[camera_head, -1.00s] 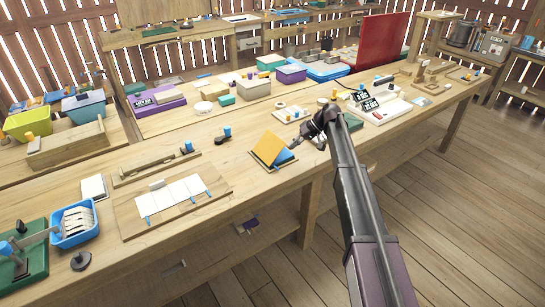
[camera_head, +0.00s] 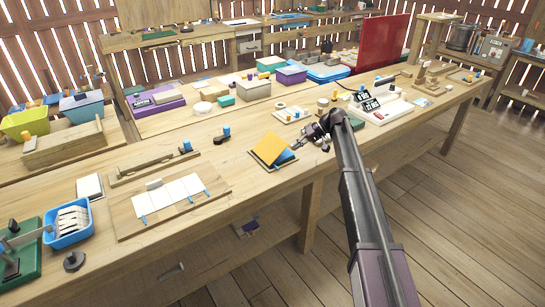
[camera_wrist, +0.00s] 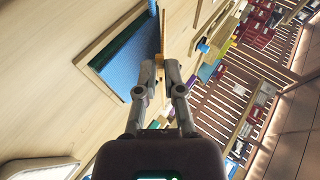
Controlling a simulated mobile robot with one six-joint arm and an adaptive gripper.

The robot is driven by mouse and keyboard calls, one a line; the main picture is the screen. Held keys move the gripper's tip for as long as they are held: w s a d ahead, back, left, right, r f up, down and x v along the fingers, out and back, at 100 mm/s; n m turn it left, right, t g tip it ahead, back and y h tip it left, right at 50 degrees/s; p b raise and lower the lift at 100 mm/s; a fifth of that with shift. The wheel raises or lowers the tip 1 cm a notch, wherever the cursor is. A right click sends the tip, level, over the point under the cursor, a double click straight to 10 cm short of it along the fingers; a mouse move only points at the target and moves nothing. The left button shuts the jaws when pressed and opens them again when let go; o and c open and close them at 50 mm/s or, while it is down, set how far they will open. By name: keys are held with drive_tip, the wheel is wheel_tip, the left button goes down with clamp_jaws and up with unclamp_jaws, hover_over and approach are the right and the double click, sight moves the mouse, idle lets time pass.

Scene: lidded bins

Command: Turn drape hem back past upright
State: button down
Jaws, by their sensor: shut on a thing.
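The drape is an orange panel (camera_head: 270,149) standing tilted on a small wooden board (camera_head: 282,168) near the table's front edge. A blue surface (camera_head: 285,156) shows beneath it on the right. In the wrist view the blue surface (camera_wrist: 125,68) lies in the board's frame, and the drape (camera_wrist: 163,28) is seen almost edge-on. My gripper (camera_head: 297,146) reaches in from the right at the drape's free edge. In the wrist view its fingertips (camera_wrist: 160,61) are shut on that hem. The tips cover the gripped part of the hem.
A board with white panels and blue tabs (camera_head: 171,197) lies to the left. A small dark and blue peg piece (camera_head: 225,134) stands behind the drape. Bare tabletop surrounds the drape's board.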

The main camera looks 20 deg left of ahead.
drive_tip(key=c, duration=0.7)
unclamp_jaws()
drive_tip(key=p+v, duration=0.2)
drive_tip(key=v, duration=0.1)
drive_tip(key=shift+d+r, duration=0.15)
drive_tip(key=shift+d, duration=0.05)
drive_tip(key=shift+r, duration=0.15)
drive_tip(key=shift+r+n+t+h+p, duration=0.35)
drive_tip(key=shift+t+h+p, duration=0.85)
drive_tip(key=shift+p, duration=0.25)
drive_tip(key=shift+r+n+t+h+p, duration=0.3)
drive_tip(key=shift+t+h+p, duration=0.75)
drive_tip(key=shift+t+p, duration=0.3)
drive_tip(key=shift+r+n+t+h+p, duration=0.25)
drive_tip(key=shift+n+t+h+p, duration=0.1)
drive_tip(key=shift+t+h+p, duration=1)
